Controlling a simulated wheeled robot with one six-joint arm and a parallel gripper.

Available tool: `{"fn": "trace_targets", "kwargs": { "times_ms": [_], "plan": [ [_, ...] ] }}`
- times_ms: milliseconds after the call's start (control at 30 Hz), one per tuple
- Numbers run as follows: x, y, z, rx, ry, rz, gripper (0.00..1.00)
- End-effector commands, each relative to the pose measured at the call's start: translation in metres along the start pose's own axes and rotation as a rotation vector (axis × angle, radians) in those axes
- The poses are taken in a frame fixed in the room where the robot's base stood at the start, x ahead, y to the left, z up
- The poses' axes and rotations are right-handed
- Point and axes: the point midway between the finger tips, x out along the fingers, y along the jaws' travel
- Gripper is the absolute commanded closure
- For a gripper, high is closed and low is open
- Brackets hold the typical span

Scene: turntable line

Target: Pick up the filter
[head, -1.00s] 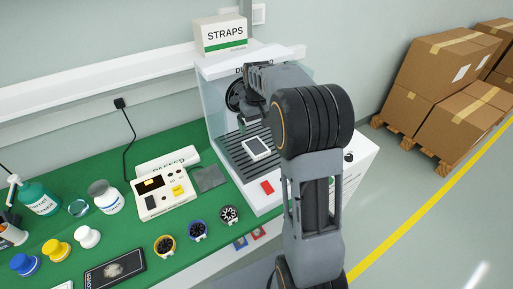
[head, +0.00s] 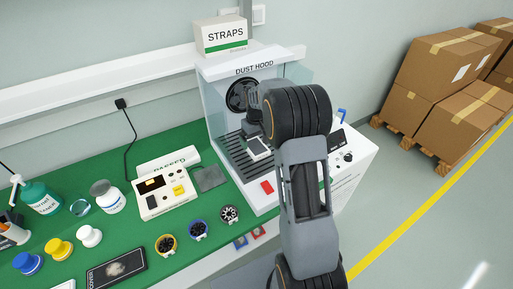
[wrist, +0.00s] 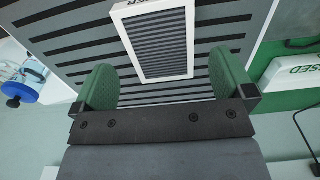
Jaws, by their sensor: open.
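The filter (head: 258,146) is a small white-framed rectangle with a dark pleated middle. It lies on the slotted grey grate (head: 240,164) inside the dust hood (head: 262,62). In the wrist view the filter (wrist: 158,45) shows beyond and between the green fingertips. My gripper (wrist: 152,88) is open and empty, with its fingers spread wider than the filter. How far the fingers are above it cannot be told. In the head view my arm hides most of the gripper and part of the hood's right side.
A STRAPS box (head: 222,36) stands above the hood.

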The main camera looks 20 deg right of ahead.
Motion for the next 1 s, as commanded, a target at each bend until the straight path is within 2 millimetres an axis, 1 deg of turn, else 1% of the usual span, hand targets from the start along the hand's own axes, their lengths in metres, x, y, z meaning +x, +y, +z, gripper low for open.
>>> {"fn": "trace_targets", "kwargs": {
  "times_ms": [133, 233, 367, 567, 667, 1000],
  "plan": [
    [0.020, -0.001, -0.001, 0.000, -0.003, -0.001, 0.00],
    [0.030, -0.001, -0.001, 0.000, -0.002, -0.001, 0.00],
    [0.036, -0.001, -0.001, 0.000, -0.002, 0.000, 0.00],
    [0.036, -0.001, -0.001, 0.000, -0.001, 0.000, 0.00],
    [0.036, -0.001, -0.001, 0.000, -0.001, 0.000, 0.08],
    [0.035, -0.001, -0.002, 0.000, 0.000, 0.000, 0.40]
  ]
}}
